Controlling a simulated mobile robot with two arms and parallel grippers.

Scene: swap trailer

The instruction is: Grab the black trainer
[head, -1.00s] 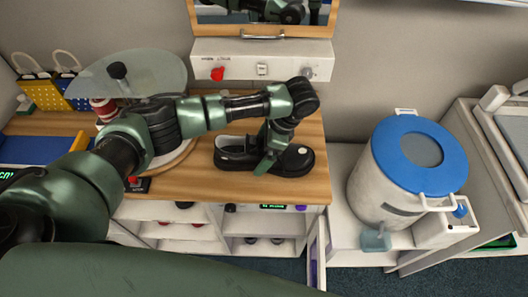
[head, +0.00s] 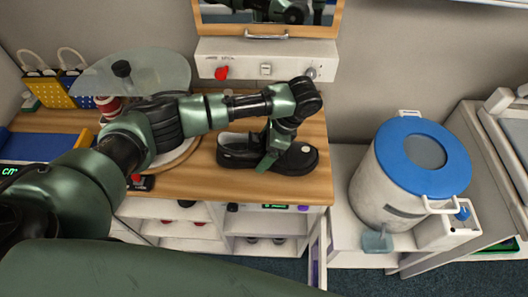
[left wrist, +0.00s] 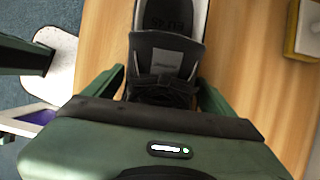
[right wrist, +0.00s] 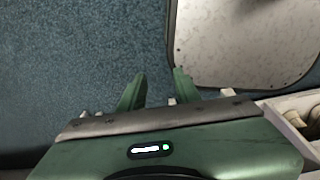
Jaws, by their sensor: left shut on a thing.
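The black trainer (head: 235,158) lies on the wooden top (head: 205,185), below the white panel. My left gripper (head: 272,158) reaches down over it with a finger along its near side. In the left wrist view the trainer's laced upper (left wrist: 165,75) sits between the two fingers of the left gripper (left wrist: 160,85), which is shut on it. Part of the shoe is hidden by the gripper. My right gripper (right wrist: 155,85) is empty, its fingers apart, above the blue floor.
A glass disc (head: 140,72) and a round board (head: 178,150) are left of the trainer. A white panel (head: 240,62) with a red knob is behind. A bin with a blue lid (head: 390,135) stands right. Open shelves (head: 180,228) lie below the wooden top.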

